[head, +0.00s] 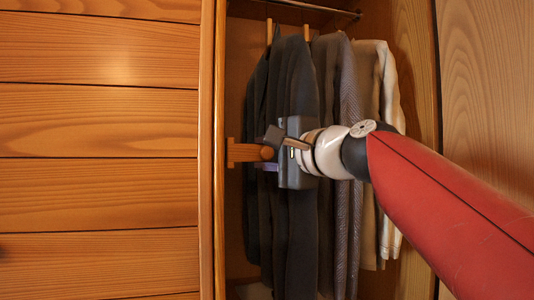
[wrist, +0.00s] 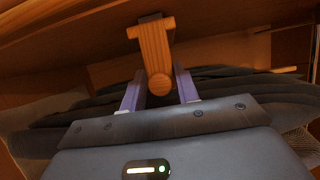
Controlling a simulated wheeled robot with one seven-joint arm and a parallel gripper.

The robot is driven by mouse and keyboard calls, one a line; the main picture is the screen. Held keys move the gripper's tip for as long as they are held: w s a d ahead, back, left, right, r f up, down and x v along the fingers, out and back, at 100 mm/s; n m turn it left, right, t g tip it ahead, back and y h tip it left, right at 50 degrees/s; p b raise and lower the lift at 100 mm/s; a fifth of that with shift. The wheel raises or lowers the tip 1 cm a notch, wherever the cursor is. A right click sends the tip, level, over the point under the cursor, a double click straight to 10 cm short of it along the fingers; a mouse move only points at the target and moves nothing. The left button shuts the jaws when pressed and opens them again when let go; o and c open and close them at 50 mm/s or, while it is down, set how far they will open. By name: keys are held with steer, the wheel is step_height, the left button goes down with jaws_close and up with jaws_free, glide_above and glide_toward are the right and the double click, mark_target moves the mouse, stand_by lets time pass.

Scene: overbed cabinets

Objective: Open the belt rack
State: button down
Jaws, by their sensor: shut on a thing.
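The belt rack (head: 243,153) is a small light-wood piece with a T-shaped mount and a rounded end. It sits at the left inner side of the open wardrobe. It also shows in the wrist view (wrist: 154,48), at top centre, its round end pointing towards my gripper's body. My gripper (head: 268,153) comes in from the right and is shut on the rack near its rounded end. In the wrist view its two purple fingers (wrist: 159,78) stand on either side of the rack. The exact contact faces are hard to see.
Several dark and grey garments (head: 291,85) and a pale one (head: 391,100) hang behind my gripper from a metal rail (head: 310,8). A wooden upright (head: 207,215) stands just left of the rack, with wood panels (head: 100,120) beyond it.

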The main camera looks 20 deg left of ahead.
steer(key=s+d+b, duration=0.2)
steer(key=s+d, duration=0.5)
steer(key=s, duration=0.5)
steer(key=s+d+b, duration=0.3)
steer(key=s+d, duration=0.5)
steer(key=s, duration=0.5)
steer(key=shift+d, duration=0.2)
steer(key=c, duration=1.3)
jaws_free()
steer(key=v, duration=0.7)
steer(key=shift+s+d, duration=0.25)
steer(key=shift+d, duration=0.05)
steer(key=shift+f, duration=0.1)
